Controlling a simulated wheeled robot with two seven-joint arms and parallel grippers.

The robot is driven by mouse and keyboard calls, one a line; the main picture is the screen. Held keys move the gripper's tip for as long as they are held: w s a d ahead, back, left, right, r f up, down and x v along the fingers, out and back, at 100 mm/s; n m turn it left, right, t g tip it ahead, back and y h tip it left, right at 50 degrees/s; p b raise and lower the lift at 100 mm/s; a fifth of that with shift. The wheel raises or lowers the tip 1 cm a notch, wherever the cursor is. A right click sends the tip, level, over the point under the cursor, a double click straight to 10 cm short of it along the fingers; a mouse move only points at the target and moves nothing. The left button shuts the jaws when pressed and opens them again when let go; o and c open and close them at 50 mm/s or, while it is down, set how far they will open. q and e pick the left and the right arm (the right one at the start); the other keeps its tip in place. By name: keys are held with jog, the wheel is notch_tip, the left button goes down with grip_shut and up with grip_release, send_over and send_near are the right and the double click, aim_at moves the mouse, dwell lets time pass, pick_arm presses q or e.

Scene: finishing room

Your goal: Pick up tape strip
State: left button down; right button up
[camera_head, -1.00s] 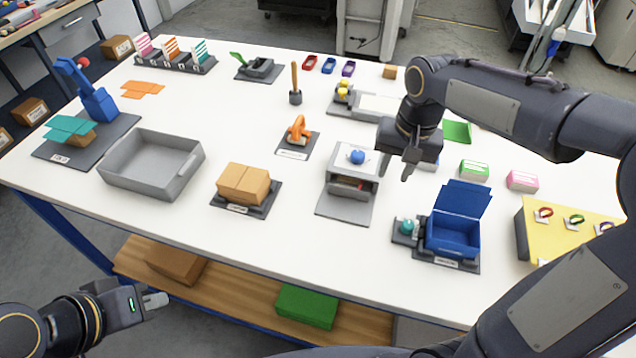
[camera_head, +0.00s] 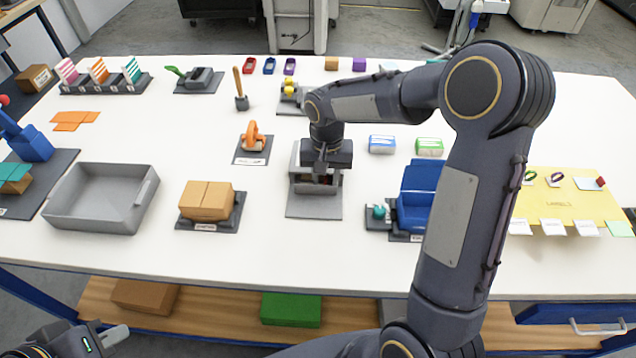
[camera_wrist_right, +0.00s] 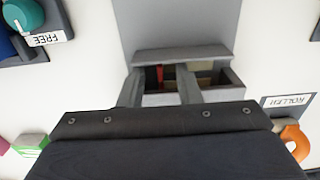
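A grey open-fronted box (camera_head: 300,183) stands on a grey plate (camera_head: 314,206) mid-table. In the right wrist view, the box (camera_wrist_right: 183,56) has a red piece (camera_wrist_right: 152,78) and tan or olive pieces (camera_wrist_right: 205,76) inside. I cannot tell which of them, if any, is the tape strip. My right gripper (camera_head: 320,175) is over the front of the box. In the wrist view my right gripper (camera_wrist_right: 160,82) has its fingers apart at the opening, with nothing clearly held. My left gripper (camera_head: 112,337) is low at the left, off the table; its opening is unclear.
An orange roller (camera_head: 253,138) and a tan carton (camera_head: 206,200) stand left of the box. A grey bin (camera_head: 85,215) is further left. A yellow label board (camera_head: 565,205) is far right.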

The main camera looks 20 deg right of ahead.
jog(key=shift+f, duration=0.15)
grip_shut()
dwell(0.4)
